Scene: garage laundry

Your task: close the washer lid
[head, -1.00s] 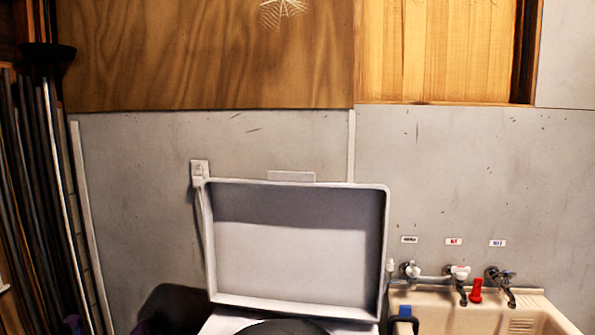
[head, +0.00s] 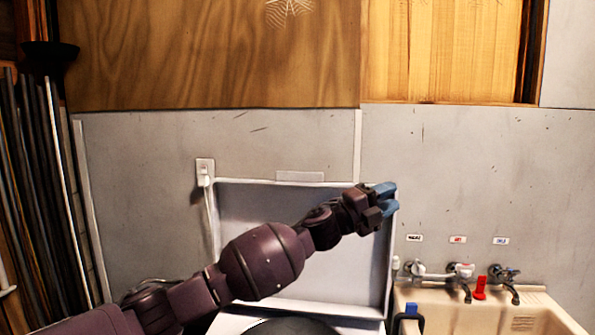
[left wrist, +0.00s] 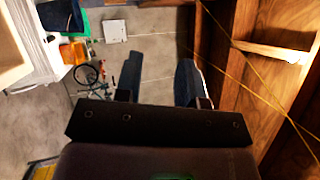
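The washer lid (head: 345,270) is a pale grey rectangular panel with a raised rim. It stands open and upright against the wall at the back of the washer. Part of the washer top (head: 228,324) and its dark round opening (head: 288,327) show at the bottom edge. My left gripper (head: 386,199) is at the lid's upper right corner, with its blue fingertips overlapping the rim; I cannot tell whether they touch it. My left arm hides much of the lid. In the left wrist view the two fingers (left wrist: 157,78) are apart with nothing between them.
A beige sink (head: 440,312) with several taps stands right of the washer. A red object (head: 480,288) is among the taps. Long poles (head: 30,180) lean at the left. An outlet (head: 205,168) is left of the lid.

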